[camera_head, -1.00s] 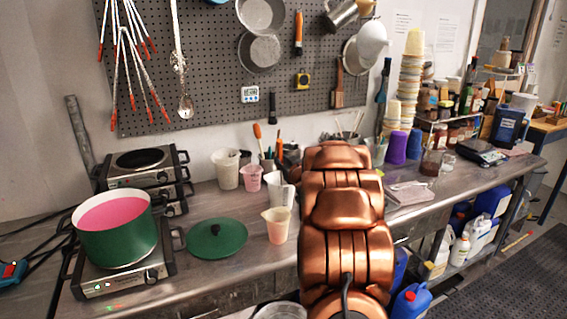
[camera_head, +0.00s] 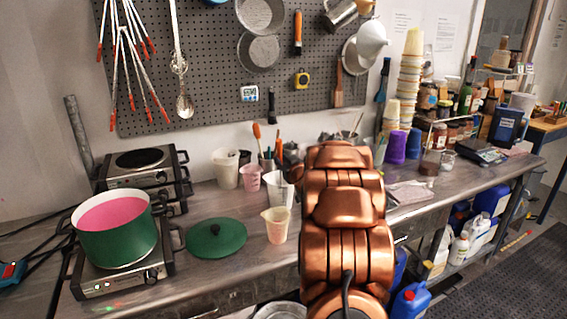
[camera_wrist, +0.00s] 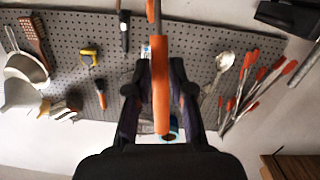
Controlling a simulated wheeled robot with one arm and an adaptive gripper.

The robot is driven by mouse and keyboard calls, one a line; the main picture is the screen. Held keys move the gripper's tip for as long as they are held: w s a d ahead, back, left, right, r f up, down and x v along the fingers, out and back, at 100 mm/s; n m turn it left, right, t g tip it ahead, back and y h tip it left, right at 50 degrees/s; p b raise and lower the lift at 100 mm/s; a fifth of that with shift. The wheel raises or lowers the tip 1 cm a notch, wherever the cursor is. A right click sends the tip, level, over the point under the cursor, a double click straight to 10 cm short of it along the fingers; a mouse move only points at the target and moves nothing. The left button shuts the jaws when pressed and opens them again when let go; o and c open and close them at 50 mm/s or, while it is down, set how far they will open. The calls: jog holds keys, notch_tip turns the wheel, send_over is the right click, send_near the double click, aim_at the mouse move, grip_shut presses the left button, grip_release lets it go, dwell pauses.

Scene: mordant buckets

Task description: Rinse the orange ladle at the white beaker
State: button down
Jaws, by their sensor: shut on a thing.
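In the wrist view my gripper (camera_wrist: 160,72) is shut on the orange handle of the ladle (camera_wrist: 161,105), which runs lengthwise between the dark fingers. The ladle's bowl is not clearly visible. In the head view my copper arm hides most of the gripper. A thin orange and dark upright piece shows just left of the arm, above a white beaker (camera_head: 279,192) on the bench; I cannot tell whether it is the held ladle. A cream spouted beaker (camera_head: 277,226) stands in front of that white one.
A green pot of pink liquid (camera_head: 115,236) sits on a hot plate at left, with a green lid (camera_head: 216,240) beside it. A white cup (camera_head: 226,170) and a pink cup (camera_head: 250,181) stand behind. Stacked cups (camera_head: 409,80) rise right of my arm.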

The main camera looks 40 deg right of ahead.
jog(key=shift+s+a, duration=0.1)
jog(key=shift+a, duration=0.05)
jog(key=shift+d, duration=0.2)
jog(key=shift+w+d+p, duration=0.4)
jog(key=shift+d+p, duration=0.15)
jog(key=shift+d, duration=0.05)
notch_tip(320, 180, up, 12)
jog(key=p, duration=0.7)
jog(key=shift+f+p, duration=0.15)
jog(key=shift+p, duration=0.2)
jog(key=shift+f, duration=0.1)
dwell(3.0)
jog(key=shift+s+a+f+b, duration=0.1)
jog(key=shift+a+f+b, duration=0.1)
jog(key=shift+f+b, duration=2.35)
jog(key=shift+s+a+f+b, duration=0.1)
jog(key=shift+a+f+b, duration=0.1)
jog(key=shift+f+b, duration=2.3)
jog(key=shift+f+p, duration=0.75)
jog(key=shift+p, duration=0.05)
jog(key=shift+w+d, duration=0.1)
